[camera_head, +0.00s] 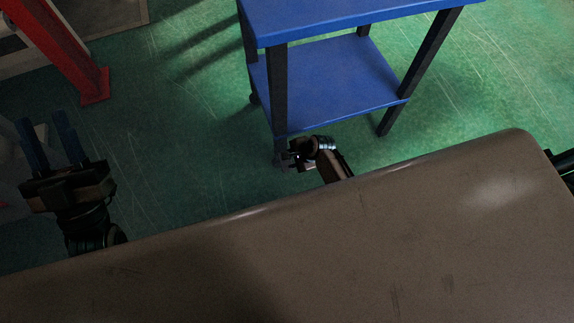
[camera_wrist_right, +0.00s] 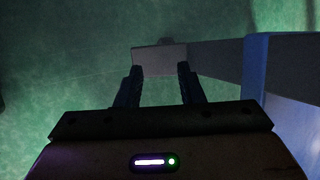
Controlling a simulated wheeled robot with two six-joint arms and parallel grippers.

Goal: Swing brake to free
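A blue two-shelf cart (camera_head: 330,75) with dark legs stands at the top middle of the head view. My right arm reaches to the foot of its near left leg (camera_head: 280,90); the right gripper is small and dark there, and I cannot make out a brake lever. In the right wrist view my right gripper (camera_wrist_right: 160,75) is open, its two fingers apart. A pale grey block (camera_wrist_right: 160,58) shows at and beyond the fingertips; I cannot tell whether it touches them. My left gripper (camera_head: 42,118) is open and empty at the left.
A brown rounded surface (camera_head: 330,250) fills the bottom of the head view and cuts off part of my right arm. A red post (camera_head: 65,50) stands at the upper left. Green floor (camera_head: 170,140) lies clear between post and cart. A blue panel (camera_wrist_right: 290,80) is at right in the wrist view.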

